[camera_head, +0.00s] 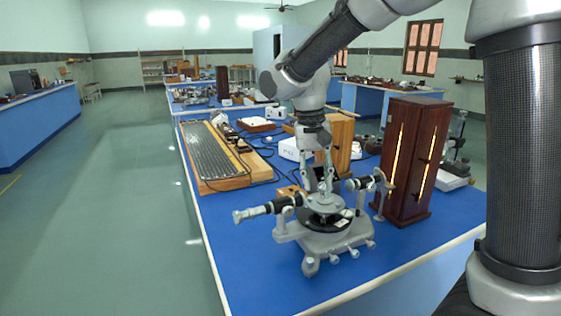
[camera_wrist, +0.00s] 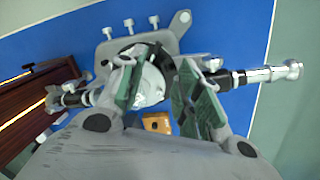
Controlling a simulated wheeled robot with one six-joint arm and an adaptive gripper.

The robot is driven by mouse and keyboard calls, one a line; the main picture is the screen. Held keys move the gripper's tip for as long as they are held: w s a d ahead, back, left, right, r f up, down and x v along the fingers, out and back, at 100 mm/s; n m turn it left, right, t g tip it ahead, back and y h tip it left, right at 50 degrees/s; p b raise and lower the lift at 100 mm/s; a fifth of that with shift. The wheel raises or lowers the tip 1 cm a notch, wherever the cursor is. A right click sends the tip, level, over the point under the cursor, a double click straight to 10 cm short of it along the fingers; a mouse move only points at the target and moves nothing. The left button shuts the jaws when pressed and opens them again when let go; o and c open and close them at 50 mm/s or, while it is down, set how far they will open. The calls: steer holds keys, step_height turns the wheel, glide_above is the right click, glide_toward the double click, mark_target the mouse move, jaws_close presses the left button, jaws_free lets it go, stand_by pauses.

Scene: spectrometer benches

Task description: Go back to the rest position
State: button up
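My gripper (camera_head: 318,187) points down over the round table of a grey spectrometer (camera_head: 325,240) on the blue bench. In the wrist view the two green-padded fingers of my gripper (camera_wrist: 157,80) stand apart, with the spectrometer's pale round table (camera_wrist: 150,84) showing in the gap. I see nothing held between them. The fingertips are close to the round table; whether they touch it I cannot tell. The spectrometer's telescope tube (camera_head: 265,209) sticks out to the left and another tube (camera_head: 366,183) to the right.
A dark wooden cabinet with glowing slits (camera_head: 415,160) stands close to the right. A small wooden block (camera_wrist: 157,122) lies near the spectrometer. A long grating-like board (camera_head: 215,155) and cables lie behind. The floor (camera_head: 110,220) to the left is clear.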

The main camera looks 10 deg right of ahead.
steer(key=s+d+r+n+t, duration=0.1)
steer(key=s+d+r+t, duration=0.1)
steer(key=s+d, duration=0.8)
steer(key=s+d+r+n+t+y, duration=0.1)
steer(key=s+d+r+t, duration=0.1)
steer(key=s+d, duration=0.8)
steer(key=shift+s+r+t+y, duration=0.2)
steer(key=shift+r+t+y, duration=0.15)
steer(key=shift+r, duration=0.35)
